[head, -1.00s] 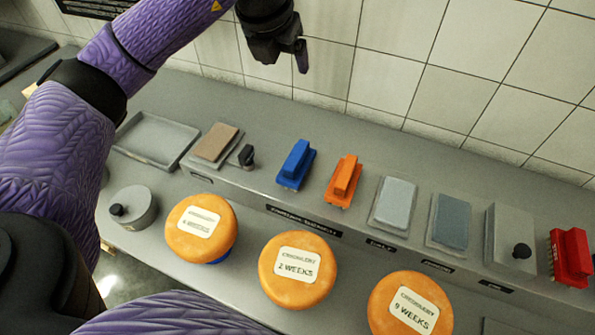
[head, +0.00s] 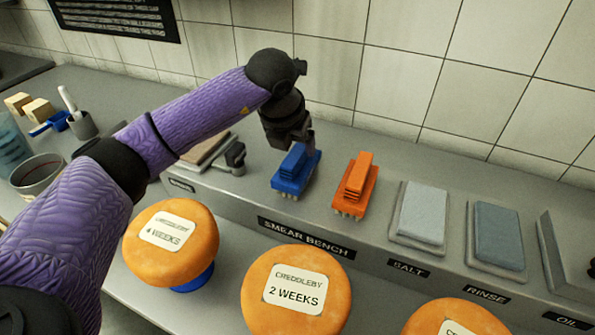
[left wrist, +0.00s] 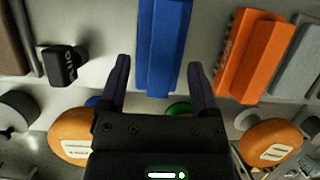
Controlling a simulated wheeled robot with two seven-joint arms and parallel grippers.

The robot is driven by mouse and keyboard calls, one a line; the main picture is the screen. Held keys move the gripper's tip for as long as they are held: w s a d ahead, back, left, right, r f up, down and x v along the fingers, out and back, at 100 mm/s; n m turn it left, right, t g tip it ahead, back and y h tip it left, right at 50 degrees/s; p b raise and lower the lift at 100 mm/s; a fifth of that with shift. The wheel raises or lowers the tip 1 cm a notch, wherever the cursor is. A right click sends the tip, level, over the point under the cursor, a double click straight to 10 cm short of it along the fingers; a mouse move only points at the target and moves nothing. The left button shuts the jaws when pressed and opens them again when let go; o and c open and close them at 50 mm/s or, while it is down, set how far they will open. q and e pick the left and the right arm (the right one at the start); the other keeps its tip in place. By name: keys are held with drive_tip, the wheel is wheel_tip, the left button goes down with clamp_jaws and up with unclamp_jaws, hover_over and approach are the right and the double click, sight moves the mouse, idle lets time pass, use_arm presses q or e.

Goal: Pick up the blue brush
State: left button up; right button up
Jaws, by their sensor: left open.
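The blue brush (head: 296,171) stands on the raised grey shelf, bristles down, with a raised handle block on top. My left gripper (head: 302,146) is just above and behind it in the head view and hides a little of its far end. In the left wrist view the open fingers of the left gripper (left wrist: 157,88) point toward the blue brush (left wrist: 164,45), which lies between and beyond the fingertips. The jaws look empty; I cannot tell whether a finger touches the brush. My right gripper is not in view.
An orange brush (head: 356,185) stands close to the right. A small black-handled tool (head: 236,155) is on the left. Pale pads (head: 422,211) sit farther right. Orange cheese wheels (head: 296,291) stand on the lower bench in front. A tiled wall (head: 420,80) rises behind.

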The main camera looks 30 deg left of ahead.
sight(296, 152)
use_arm(q)
drive_tip(key=shift+x, duration=1.8)
drive_tip(key=shift+s+d+f+b, duration=0.1)
drive_tip(key=shift+d+f+b, duration=0.1)
drive_tip(key=shift+b, duration=0.1)
clamp_jaws()
